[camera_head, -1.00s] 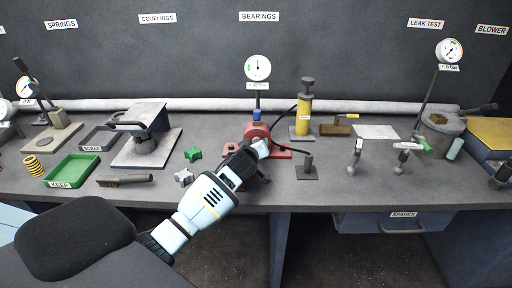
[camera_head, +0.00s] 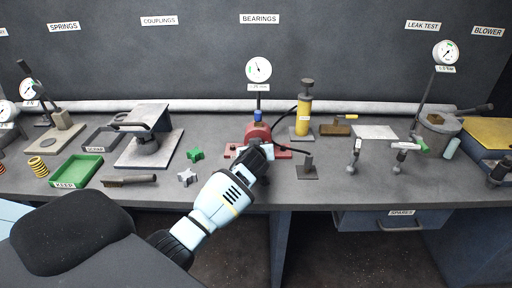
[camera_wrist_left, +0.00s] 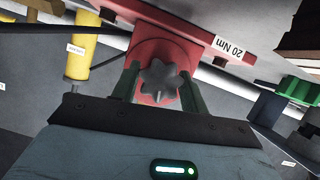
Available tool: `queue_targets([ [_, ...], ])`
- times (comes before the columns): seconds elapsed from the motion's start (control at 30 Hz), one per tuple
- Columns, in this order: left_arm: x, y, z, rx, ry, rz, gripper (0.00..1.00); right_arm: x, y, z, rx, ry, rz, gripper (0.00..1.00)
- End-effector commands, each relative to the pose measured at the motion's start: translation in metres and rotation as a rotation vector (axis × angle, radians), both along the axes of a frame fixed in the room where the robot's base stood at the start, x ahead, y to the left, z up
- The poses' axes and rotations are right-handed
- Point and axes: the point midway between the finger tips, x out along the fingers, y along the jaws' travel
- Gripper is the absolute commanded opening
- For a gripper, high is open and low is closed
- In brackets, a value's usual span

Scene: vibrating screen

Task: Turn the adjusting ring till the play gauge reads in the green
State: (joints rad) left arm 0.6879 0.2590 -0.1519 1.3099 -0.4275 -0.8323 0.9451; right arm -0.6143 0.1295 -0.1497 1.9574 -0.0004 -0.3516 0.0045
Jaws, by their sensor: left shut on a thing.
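The red bearing stand (camera_head: 258,132) stands in the middle of the bench, with the play gauge (camera_head: 258,70) on a post above it. The gauge has a white face with a green band at its left; its needle points up and a little left, and I cannot tell whether it is in the band. My left gripper (camera_head: 257,150) is at the stand's front and hides the ring in the head view. In the left wrist view, the dark lobed adjusting ring (camera_wrist_left: 160,80) sits between the gripper's two fingers (camera_wrist_left: 158,90), which are shut on it. My right gripper is out of view.
A yellow grease pump (camera_head: 304,110) stands behind right of the stand, its hose running to it. A small dark post (camera_head: 307,168) is close at the right. A green star knob (camera_head: 195,155) and a grey one (camera_head: 187,177) lie at the left.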

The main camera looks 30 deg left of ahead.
Motion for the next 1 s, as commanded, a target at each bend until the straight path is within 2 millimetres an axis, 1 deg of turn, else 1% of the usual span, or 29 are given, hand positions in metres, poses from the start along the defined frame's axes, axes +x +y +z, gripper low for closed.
queue_targets([
  [0.23, 0.0008, -0.0022, -0.0010, 0.199, 0.125, 0.000, 0.21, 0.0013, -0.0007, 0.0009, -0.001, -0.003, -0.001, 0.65],
  [0.6, 0.0013, -0.0023, -0.0030, 0.482, 0.299, -0.001, 0.21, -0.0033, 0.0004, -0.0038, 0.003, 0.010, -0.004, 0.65],
  [0.8, 0.0014, -0.0027, -0.0033, 0.593, 0.367, -0.002, 0.21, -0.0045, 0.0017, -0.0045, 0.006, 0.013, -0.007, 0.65],
  [1.0, 0.0014, -0.0028, -0.0028, 0.664, 0.410, -0.001, 0.21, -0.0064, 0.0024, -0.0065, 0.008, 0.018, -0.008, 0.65],
])
